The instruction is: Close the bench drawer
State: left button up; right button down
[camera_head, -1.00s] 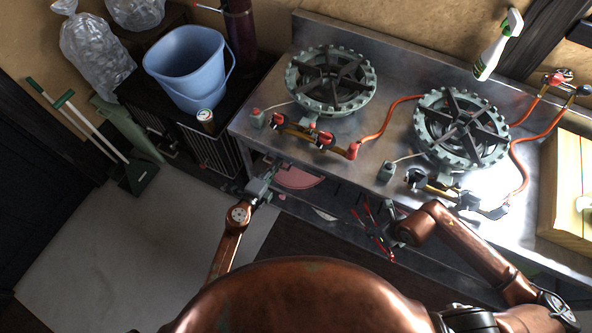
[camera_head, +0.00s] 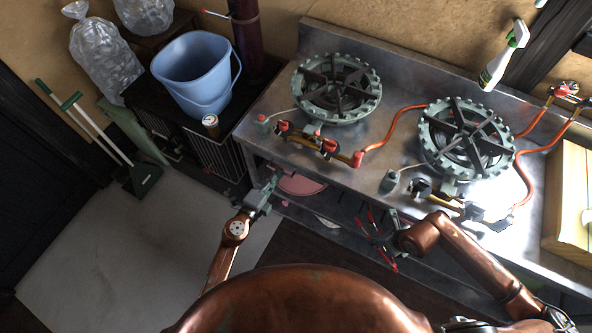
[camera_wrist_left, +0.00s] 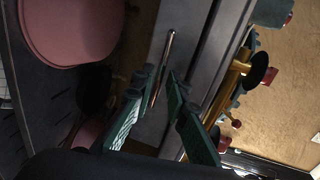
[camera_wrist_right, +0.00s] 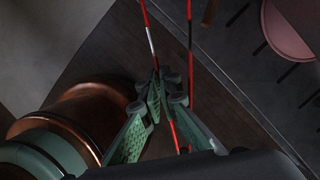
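The steel bench (camera_head: 400,130) has a grey front panel (camera_wrist_left: 185,20) with a thin metal bar handle (camera_wrist_left: 168,45), seen close up in the left wrist view; I take it for the drawer front. How far the drawer stands out I cannot tell. My left gripper (camera_head: 270,184) is at the bench's left front. In the left wrist view its fingers (camera_wrist_left: 157,84) are apart, on either side of the line of the bar; contact is not clear. My right gripper (camera_head: 388,225), below the bench's front edge, appears shut on a red-handled tool (camera_head: 371,217), also in the right wrist view (camera_wrist_right: 150,38).
Two green burners (camera_head: 337,88) (camera_head: 466,138) with orange hoses stand on the bench. A blue bucket (camera_head: 192,72) and a small can (camera_head: 210,121) sit on a dark cabinet to the left. Pink round objects (camera_head: 300,184) lie under the bench.

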pick_arm(q)
jog(key=v, duration=0.8)
jog(key=shift+s+a, duration=0.2)
jog(key=shift+s, duration=0.15)
